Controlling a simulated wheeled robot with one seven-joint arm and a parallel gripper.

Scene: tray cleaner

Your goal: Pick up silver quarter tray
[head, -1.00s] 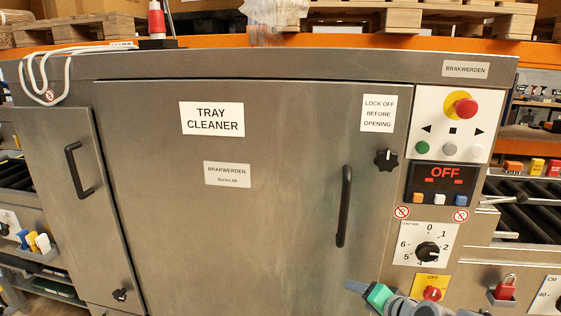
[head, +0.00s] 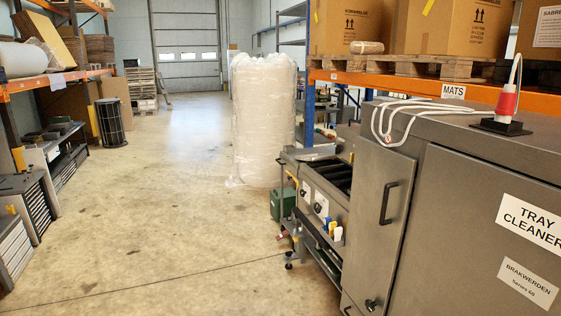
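I cannot make out a silver quarter tray for certain. My gripper is not in view.
A wide concrete floor (head: 180,200) lies clear in the middle. A wrapped pallet stack (head: 263,120) stands ahead. Drawer cabinets (head: 38,205) and orange shelving (head: 60,77) line the left. A green box (head: 283,203) stands on the floor beside the conveyor.

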